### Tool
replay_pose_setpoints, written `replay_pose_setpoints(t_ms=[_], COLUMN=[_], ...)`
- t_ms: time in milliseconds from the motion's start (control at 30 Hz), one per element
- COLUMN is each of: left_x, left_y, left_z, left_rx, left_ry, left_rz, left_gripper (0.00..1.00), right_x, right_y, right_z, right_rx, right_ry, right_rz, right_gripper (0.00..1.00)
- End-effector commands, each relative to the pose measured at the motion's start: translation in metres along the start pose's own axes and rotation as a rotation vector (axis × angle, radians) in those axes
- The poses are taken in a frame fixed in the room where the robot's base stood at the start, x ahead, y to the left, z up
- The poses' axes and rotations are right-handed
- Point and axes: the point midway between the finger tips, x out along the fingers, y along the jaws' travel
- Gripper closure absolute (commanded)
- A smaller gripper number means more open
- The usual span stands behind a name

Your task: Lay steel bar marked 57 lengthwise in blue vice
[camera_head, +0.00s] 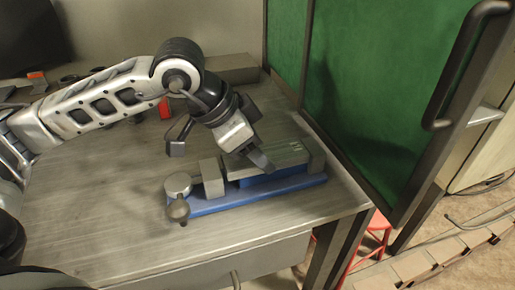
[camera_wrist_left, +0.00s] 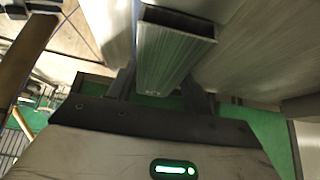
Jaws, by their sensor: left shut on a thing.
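The blue vice (camera_head: 212,206) lies along the right front part of the workbench, with a round grey handle (camera_head: 177,184) and a grey jaw block (camera_head: 211,176) at its left end. A grey steel bar (camera_head: 287,153) lies along the top of the vice, parallel to its base. A small marking shows on the bar but is too small to read. My left gripper (camera_head: 257,157) reaches down to the bar from above and is shut on it. In the left wrist view the bar (camera_wrist_left: 172,55) is a hollow rectangular tube between the fingers (camera_wrist_left: 163,85). My right gripper is not in view.
The wooden workbench (camera_head: 110,205) is clear to the left and in front of the vice. A green panel (camera_head: 375,90) with a dark frame and handle stands close at the right. A grey block (camera_head: 232,68) and small red items (camera_head: 164,108) lie at the back.

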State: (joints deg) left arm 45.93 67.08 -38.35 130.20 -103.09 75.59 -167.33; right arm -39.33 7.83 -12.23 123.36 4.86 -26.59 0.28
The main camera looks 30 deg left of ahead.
Motion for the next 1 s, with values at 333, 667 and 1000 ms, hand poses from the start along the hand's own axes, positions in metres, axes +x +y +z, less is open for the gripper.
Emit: replay_pose_setpoints(t_ms=[333, 667, 1000], left_x=[-0.0006, -0.0001, -0.0084], left_y=[-0.0003, -0.0002, -0.0009], left_z=[-0.0001, 0.0003, 0.0012], left_rx=[0.001, 0.001, 0.0], left_ry=[0.004, 0.002, 0.0], left_rz=[-0.003, -0.002, -0.004], left_gripper=[0.94, 0.24, 0.24], right_x=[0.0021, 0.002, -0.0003], right_y=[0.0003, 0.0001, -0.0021], right_z=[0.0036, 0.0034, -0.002], right_rx=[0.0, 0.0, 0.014], right_ry=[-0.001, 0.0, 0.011], right_rz=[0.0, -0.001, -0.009], right_gripper=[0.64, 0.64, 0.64])
